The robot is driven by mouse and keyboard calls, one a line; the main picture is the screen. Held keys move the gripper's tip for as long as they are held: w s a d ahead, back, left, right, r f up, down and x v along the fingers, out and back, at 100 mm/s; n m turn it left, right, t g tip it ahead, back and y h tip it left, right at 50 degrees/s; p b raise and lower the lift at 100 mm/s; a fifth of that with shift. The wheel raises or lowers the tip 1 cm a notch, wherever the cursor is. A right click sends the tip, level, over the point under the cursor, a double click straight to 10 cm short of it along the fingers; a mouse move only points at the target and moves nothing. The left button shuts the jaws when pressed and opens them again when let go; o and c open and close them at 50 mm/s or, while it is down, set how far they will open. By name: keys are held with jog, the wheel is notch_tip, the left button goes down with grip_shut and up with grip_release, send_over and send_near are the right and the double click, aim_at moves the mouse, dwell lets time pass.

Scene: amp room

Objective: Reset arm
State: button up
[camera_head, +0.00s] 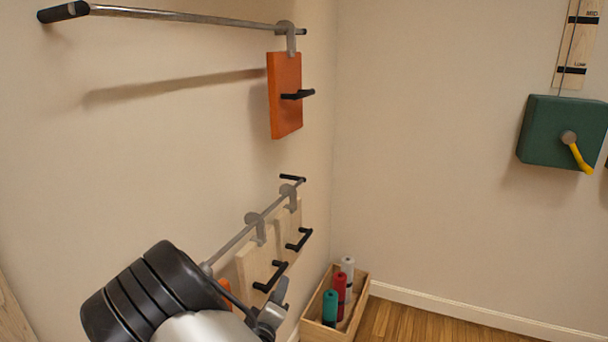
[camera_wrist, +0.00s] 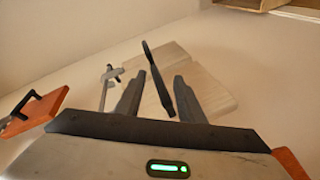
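My gripper (camera_head: 270,312) is at the lower middle of the head view, beside the lower rail. In the wrist view my gripper (camera_wrist: 159,78) has its two fingers spread apart. A black handle (camera_wrist: 158,80) of a pale wooden panel (camera_wrist: 208,85) shows between the fingers; I cannot tell whether they touch it. Nothing is clearly held. In the head view the pale panels (camera_head: 250,262) hang from the lower rail (camera_head: 236,238) by grey hooks, with black handles (camera_head: 272,277) facing out. My arm hides the near end of this rail.
An orange panel (camera_head: 284,95) hangs from the upper rail (camera_head: 190,17). A wooden box (camera_head: 316,331) with several coloured cylinders stands on the floor in the corner. A green box (camera_head: 548,130) with a yellow-handled crank is on the right wall. The air before that wall is clear.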

jog(key=s+d+r+m+g+y, duration=0.2)
jog(key=s+d+r+m+g, duration=0.15)
jog(key=r, duration=0.45)
jog(key=s+d+r+m+g+y, duration=0.3)
jog(key=d+r+m+g, duration=0.1)
jog(key=r, duration=0.4)
jog(key=s+d+r+m+g+h, duration=0.1)
jog(key=s+d+r, duration=0.1)
jog(key=s+d, duration=0.45)
jog(key=s+d+r+m+g+h, duration=0.1)
jog(key=s+d+r, duration=0.2)
jog(key=s, duration=0.6)
jog(key=s+d+r+m+g+h, duration=0.15)
jog(key=s+d, duration=0.25)
jog(key=s, duration=0.4)
notch_tip(320, 180, up, 24)
jog(key=p, duration=2.3)
jog(key=shift+s+d+t+y+p, duration=0.3)
jog(key=shift+s+y+p, duration=0.05)
jog(key=shift+p, duration=0.05)
jog(key=shift+a, duration=0.15)
